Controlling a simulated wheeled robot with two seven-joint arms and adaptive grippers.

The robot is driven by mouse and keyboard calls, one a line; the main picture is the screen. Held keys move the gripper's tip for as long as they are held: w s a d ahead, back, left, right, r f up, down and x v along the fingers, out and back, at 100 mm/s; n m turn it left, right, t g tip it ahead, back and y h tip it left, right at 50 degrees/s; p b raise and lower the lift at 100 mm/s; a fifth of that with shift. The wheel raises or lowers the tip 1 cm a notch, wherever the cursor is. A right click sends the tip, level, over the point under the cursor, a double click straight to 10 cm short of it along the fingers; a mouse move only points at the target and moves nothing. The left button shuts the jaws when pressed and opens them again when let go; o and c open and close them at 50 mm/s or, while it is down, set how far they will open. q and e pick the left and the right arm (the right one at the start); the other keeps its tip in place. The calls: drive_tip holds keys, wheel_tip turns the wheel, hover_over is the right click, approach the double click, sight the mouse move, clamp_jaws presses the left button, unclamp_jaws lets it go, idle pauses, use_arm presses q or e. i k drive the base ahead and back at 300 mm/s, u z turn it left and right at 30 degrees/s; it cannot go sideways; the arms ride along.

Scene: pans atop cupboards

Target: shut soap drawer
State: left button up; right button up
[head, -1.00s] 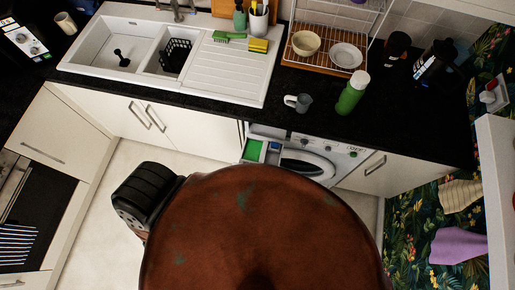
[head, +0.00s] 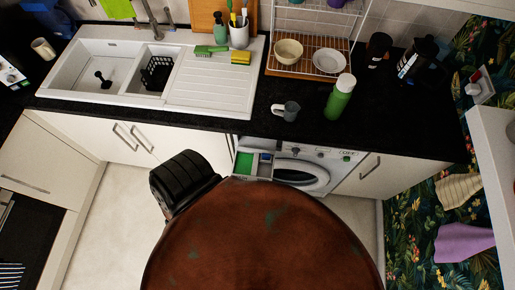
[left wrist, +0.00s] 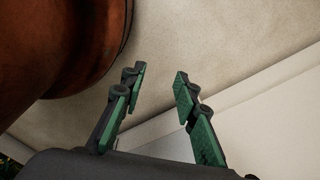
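The soap drawer (head: 253,163) is pulled out at the top left of the white washing machine (head: 310,168), below the black worktop. Its compartments show green and blue. The machine's round door (head: 301,175) is beside it on the right. My left gripper (left wrist: 158,82) shows in the left wrist view with its two green-padded fingers apart and nothing between them. Pale floor and a pale flat panel lie beyond the fingers. The soap drawer is not seen in the left wrist view. Neither gripper shows in the head view, and my right gripper is not in view.
The black worktop (head: 390,130) holds a white sink (head: 130,75), a grey mug (head: 287,111), a green bottle (head: 340,98) and a dish rack (head: 310,60). White cupboards (head: 110,135) flank the machine. Pale floor (head: 120,215) is clear at the left.

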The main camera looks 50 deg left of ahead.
sight(249, 164)
drive_tip(key=z, duration=0.05)
drive_tip(key=k, duration=1.15)
drive_tip(key=u, duration=0.9)
